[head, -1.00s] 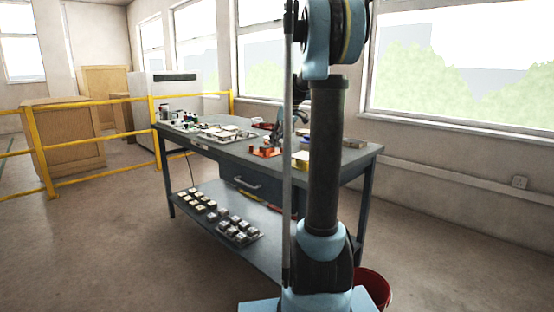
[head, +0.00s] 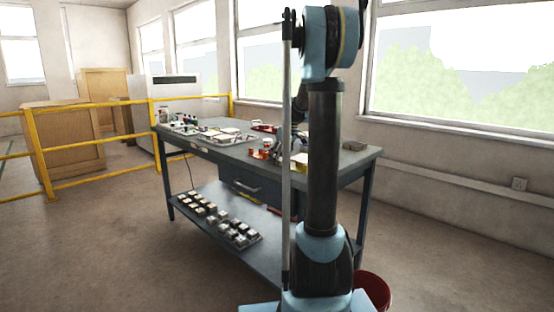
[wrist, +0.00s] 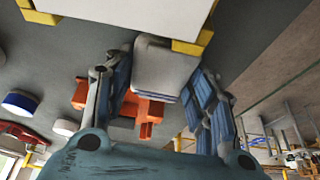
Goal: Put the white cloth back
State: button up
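The white cloth (wrist: 165,66) shows in the wrist view as a pale, folded, rounded pad. My gripper (wrist: 163,75) has one blue-grey finger along each side of it, and the fingers appear closed on it. The pad overlaps part of an orange fixture (wrist: 150,112) behind it. In the head view the gripper and the cloth are hidden behind my arm, over the right part of the workbench (head: 222,152).
A white slab with yellow corners (wrist: 130,10) lies close beyond the cloth. Round white-and-blue pieces (wrist: 20,103) and a red item (wrist: 22,132) are to the left. The bench edge is at right. Tile samples (head: 240,236) fill part of the lower shelf.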

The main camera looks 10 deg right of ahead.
jog(key=o, duration=0.4)
jog(key=v, duration=1.2)
jog(key=shift+r, duration=0.1)
jog(key=s+a+f+m+h, duration=0.1)
jog(key=s+f+m, duration=0.1)
jog(key=s+f, duration=0.6)
jog(key=s+a+f+m+g, duration=0.1)
jog(key=s+f, duration=0.7)
jog(key=s, duration=1)
jog(key=s+a+f+m+h, duration=0.1)
jog(key=s+f+m, duration=0.3)
jog(key=s+f, duration=0.4)
jog(key=shift+s+a+f+h, duration=0.1)
jog(key=shift+s+a, duration=0.1)
jog(key=shift+s, duration=0.8)
jog(key=shift+s+a+f+h, duration=0.1)
jog(key=shift+s+a, duration=0.05)
jog(key=shift+s, duration=0.85)
jog(key=shift+s+a+f+h, duration=0.1)
jog(key=shift+s+a, duration=0.1)
jog(key=shift+s, duration=0.8)
